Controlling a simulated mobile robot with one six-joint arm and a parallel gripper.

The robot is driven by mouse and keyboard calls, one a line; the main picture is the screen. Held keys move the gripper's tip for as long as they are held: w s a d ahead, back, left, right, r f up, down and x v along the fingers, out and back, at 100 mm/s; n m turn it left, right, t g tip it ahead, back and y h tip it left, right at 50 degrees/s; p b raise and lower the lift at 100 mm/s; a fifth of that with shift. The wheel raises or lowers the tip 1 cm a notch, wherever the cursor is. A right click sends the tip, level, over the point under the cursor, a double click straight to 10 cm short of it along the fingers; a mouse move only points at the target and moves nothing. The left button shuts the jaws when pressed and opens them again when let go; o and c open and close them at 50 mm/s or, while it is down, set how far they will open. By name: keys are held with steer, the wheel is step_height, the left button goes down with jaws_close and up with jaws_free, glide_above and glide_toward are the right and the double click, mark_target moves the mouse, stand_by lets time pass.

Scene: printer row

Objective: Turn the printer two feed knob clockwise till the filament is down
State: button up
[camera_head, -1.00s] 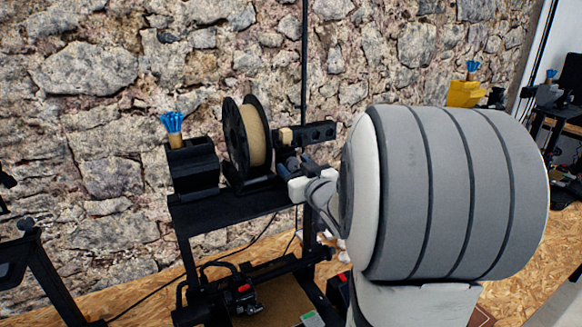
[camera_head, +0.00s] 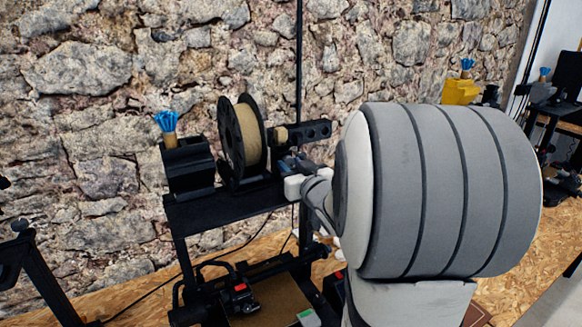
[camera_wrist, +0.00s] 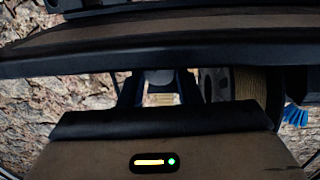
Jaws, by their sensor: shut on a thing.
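A black printer frame (camera_head: 225,210) stands in front of me with a spool of tan filament (camera_head: 252,135) on its top. The spool also shows in the wrist view (camera_wrist: 250,82). A black bar with holes (camera_head: 312,131) and a small tan piece (camera_head: 281,135) sit right of the spool. My gripper (camera_head: 290,165) is at the printer's top, just below that bar, shut on what I take to be the feed knob. The knob itself is hidden behind the fingers. In the wrist view the fingers (camera_wrist: 157,90) reach toward a small tan, ridged part. The filament's lower end cannot be made out.
A black holder with blue-tipped tools (camera_head: 169,125) stands left of the spool. A stone wall rises close behind. My large grey arm covers the right side. A yellow block (camera_head: 461,92) and another printer stand farther right. Wooden board lies below.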

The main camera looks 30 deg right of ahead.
steer(key=shift+m+p, duration=0.6)
steer(key=shift+m, duration=1.9)
steer(key=o, duration=1)
steer(key=shift+s+r+b, duration=0.1)
steer(key=shift+s+b, duration=0.65)
steer(key=shift+s, duration=3.2)
